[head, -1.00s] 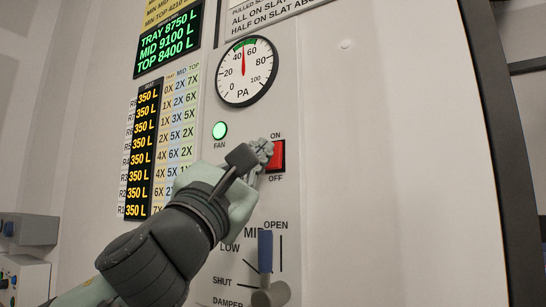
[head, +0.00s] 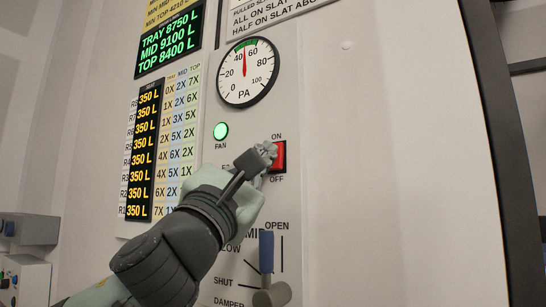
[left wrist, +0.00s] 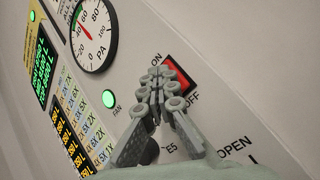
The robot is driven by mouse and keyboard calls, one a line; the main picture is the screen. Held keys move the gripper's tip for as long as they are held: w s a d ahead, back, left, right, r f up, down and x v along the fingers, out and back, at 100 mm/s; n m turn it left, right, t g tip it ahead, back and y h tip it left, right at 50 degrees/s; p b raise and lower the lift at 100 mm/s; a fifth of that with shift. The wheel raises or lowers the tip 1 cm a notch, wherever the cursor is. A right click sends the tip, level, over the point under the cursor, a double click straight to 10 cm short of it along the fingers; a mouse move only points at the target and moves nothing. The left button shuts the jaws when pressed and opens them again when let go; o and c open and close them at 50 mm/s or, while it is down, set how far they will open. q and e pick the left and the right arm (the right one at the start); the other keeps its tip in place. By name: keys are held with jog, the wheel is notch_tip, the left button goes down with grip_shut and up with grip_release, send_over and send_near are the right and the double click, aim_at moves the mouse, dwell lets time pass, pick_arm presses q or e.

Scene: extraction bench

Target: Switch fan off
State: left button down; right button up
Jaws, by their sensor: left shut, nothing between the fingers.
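The red fan rocker switch (head: 279,156) sits on the pale panel between the labels ON above and OFF below. It also shows in the left wrist view (left wrist: 178,74). My left gripper (head: 268,152) is shut and empty, its fingertips at the left edge of the switch and hiding part of it. In the left wrist view the closed fingers (left wrist: 165,88) overlap the switch's left side; I cannot tell if they touch it. The round fan lamp (head: 221,131) glows green. My right gripper is not in view.
Above is a round PA gauge (head: 248,72), its red needle near 50 in the green band. A blue damper lever (head: 266,251) stands below the switch, close to my left arm. Lit number displays (head: 145,150) are at left. The panel to the right is bare.

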pick_arm(q)
jog(key=shift+w+f, duration=0.1)
jog(key=shift+w, duration=0.2)
dwell(0.6)
jog(key=shift+s+f, duration=0.2)
jog(key=shift+f, duration=0.05)
dwell(0.3)
jog(key=s+a, duration=0.1)
jog(key=s+a+p, duration=0.1)
jog(key=s+a+r, duration=0.1)
jog(key=s, duration=0.1)
jog(key=shift+s, duration=0.1)
dwell(0.4)
dwell(0.6)
